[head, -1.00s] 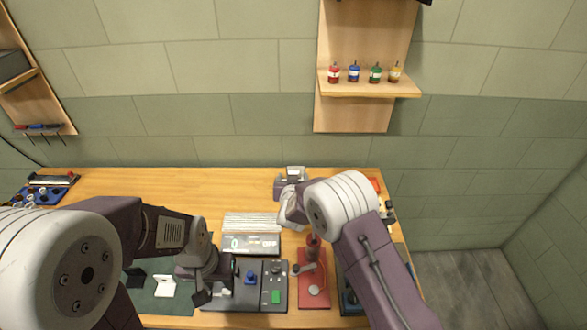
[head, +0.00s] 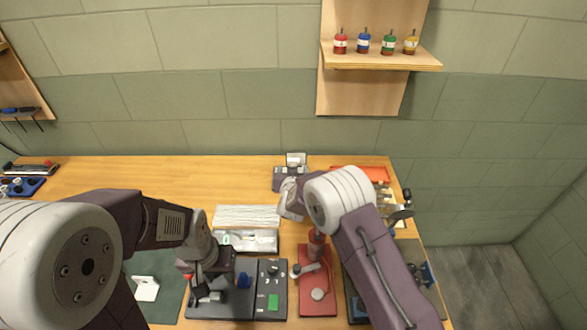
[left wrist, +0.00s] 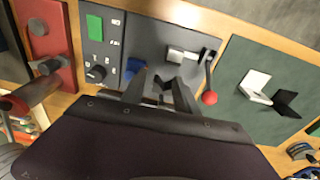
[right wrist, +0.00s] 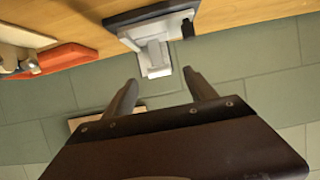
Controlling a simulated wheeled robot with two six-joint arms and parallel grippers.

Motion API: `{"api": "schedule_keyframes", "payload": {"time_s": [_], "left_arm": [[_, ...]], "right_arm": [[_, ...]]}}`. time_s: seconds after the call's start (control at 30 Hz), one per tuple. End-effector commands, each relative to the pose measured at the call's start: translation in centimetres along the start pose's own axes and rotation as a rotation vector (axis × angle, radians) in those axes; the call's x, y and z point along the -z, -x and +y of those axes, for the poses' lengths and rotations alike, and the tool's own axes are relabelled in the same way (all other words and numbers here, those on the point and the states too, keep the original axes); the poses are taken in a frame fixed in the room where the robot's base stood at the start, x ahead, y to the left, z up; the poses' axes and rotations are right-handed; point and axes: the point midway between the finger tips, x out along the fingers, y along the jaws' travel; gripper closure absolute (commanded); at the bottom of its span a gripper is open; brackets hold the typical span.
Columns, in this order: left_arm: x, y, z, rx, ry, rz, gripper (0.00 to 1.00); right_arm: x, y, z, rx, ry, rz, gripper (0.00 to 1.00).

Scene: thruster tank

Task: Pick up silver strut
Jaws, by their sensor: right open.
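A small silver piece (left wrist: 183,55) lies on a dark grey fixture plate (left wrist: 150,40) in the left wrist view, beside a lever with a red ball. I cannot tell whether it is the silver strut. My left gripper (left wrist: 158,82) is open just in front of the plate, near a blue block (left wrist: 135,67). In the head view my left gripper (head: 205,290) hangs over this plate and hides part of it. My right gripper (right wrist: 160,88) is open and empty, pointing at a grey-and-white device (right wrist: 152,35) on a dark base at the table's back.
A pale tray (head: 246,251) with small parts stands behind the fixture. A red base (head: 318,306) with a post is to its right. A green mat (left wrist: 235,65) bears a white bracket (left wrist: 257,87) and a black one.

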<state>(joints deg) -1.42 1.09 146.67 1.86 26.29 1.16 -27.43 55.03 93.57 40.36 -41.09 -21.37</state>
Motion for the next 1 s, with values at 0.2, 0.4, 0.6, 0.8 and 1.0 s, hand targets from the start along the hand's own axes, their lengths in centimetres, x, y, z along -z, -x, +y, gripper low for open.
{"api": "schedule_keyframes", "payload": {"time_s": [0.2,0.4,0.6,0.8,1.0], "left_arm": [[0.0,0.2,0.0,0.0,0.0,0.0,0.64],[0.1,1.1,0.0,0.0,0.0,0.0,0.64],[0.1,1.1,0.0,0.0,0.0,0.0,0.64],[0.1,1.0,0.0,0.0,0.0,0.0,0.64],[0.1,1.0,0.0,0.0,0.0,0.0,0.64]], "right_arm": [[0.1,-1.1,0.1,-0.001,0.001,0.0,0.35],[0.0,-4.2,0.4,-0.002,0.0,0.0,0.35],[-0.1,-6.0,0.3,0.0,0.001,0.0,0.35],[-0.1,-6.0,0.3,0.0,0.001,-0.001,0.35],[-0.1,-6.0,0.3,0.0,0.001,0.0,0.87]]}}
